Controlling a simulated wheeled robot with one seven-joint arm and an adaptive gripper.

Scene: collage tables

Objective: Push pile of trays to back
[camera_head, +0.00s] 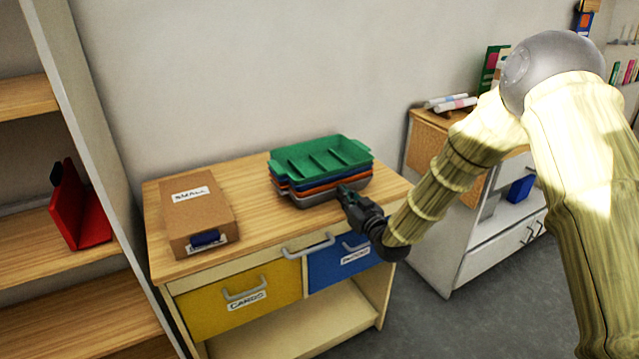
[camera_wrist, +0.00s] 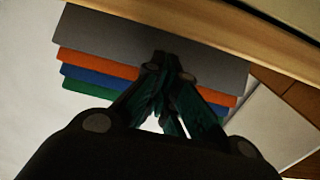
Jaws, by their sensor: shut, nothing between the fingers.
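The pile of trays (camera_head: 320,158) stands on the right half of the wooden tabletop, towards the wall. A green compartmented tray is on top, with blue, orange and grey trays under it. My gripper (camera_head: 344,190) is shut and empty at the front side of the pile, low near the grey tray. In the wrist view the pile's stacked edges (camera_wrist: 90,70) show in grey, orange, blue and green, and my gripper (camera_wrist: 166,75) is against or just in front of them. I cannot tell whether the fingertips touch.
A cardboard box (camera_head: 195,215) labelled SMALL sits on the left of the wooden table (camera_head: 260,235). Below are a yellow drawer (camera_head: 215,310) and a blue drawer (camera_head: 335,265) with handles. A shelf (camera_head: 30,240) stands left and a white cabinet (camera_head: 470,235) right. Some tabletop behind the pile is hidden.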

